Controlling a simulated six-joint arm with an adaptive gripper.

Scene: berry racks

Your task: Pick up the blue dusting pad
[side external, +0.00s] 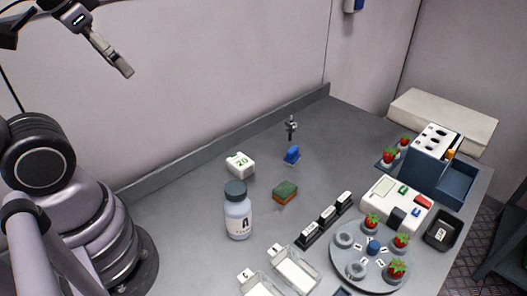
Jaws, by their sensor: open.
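The blue dusting pad (292,154) is a small blue block with a raised top. It lies on the grey worktop toward the back, in front of a small dark upright fitting (291,128). My gripper (122,68) is high at the upper left, well above the worktop and far from the pad. It is seen from the side, its fingers point down and to the right, and it is open with nothing in it. Nothing covers the pad in this view.
A bottle (238,215) stands in front. A round rack (345,268) with strawberries and a blue-grey box (456,184) are at right. Worktop left of the bottle is clear.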

